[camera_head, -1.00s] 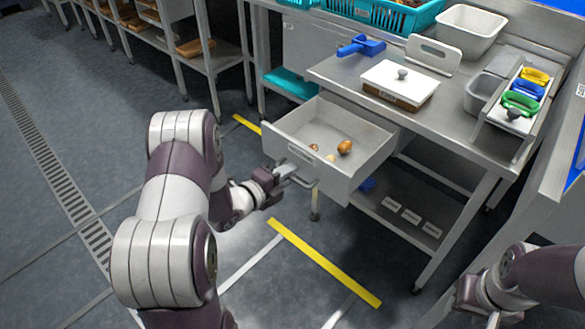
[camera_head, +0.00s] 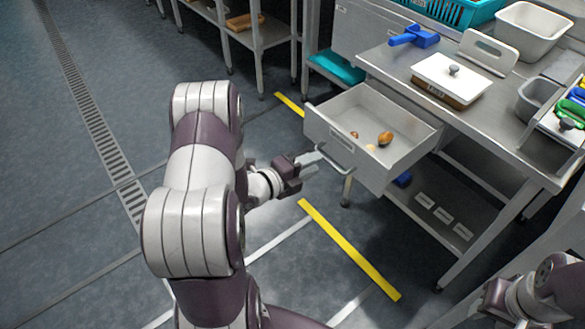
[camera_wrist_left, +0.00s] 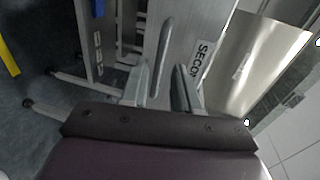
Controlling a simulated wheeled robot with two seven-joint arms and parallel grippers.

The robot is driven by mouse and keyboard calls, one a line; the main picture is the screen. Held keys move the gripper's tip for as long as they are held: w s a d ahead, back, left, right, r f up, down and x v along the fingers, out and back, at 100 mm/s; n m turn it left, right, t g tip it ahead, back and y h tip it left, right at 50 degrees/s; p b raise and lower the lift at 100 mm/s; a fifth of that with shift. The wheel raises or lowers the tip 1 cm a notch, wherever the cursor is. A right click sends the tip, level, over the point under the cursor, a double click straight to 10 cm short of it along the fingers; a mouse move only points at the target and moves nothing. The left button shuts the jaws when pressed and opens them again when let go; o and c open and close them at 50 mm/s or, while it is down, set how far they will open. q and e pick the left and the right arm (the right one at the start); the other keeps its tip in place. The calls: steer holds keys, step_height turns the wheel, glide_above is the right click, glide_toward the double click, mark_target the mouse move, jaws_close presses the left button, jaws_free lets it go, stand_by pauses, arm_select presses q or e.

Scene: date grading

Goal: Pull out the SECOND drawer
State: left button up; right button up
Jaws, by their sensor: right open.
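The SECOND drawer (camera_head: 345,150) stands pulled out from the steel table, with several brownish dates (camera_head: 385,138) on its floor. Its front bears a bar handle (camera_head: 335,157). The left wrist view shows the handle (camera_wrist_left: 160,58) and a label (camera_wrist_left: 200,60) with part of "SECOND" readable. My left gripper (camera_head: 315,158) is just in front of the handle. Its fingers (camera_wrist_left: 160,92) are apart, with the handle's near end lying between or just beyond them; no grip on it shows. My right gripper (camera_head: 492,298) is low at the right edge, its fingertips hard to make out.
A lower shelf (camera_head: 440,205) is under the table. Floor left of the drawer is clear.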

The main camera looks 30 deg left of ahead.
arm_select(q)
steer(key=p+v, duration=0.1)
steer(key=v, duration=0.6)
steer(key=shift+s, duration=0.25)
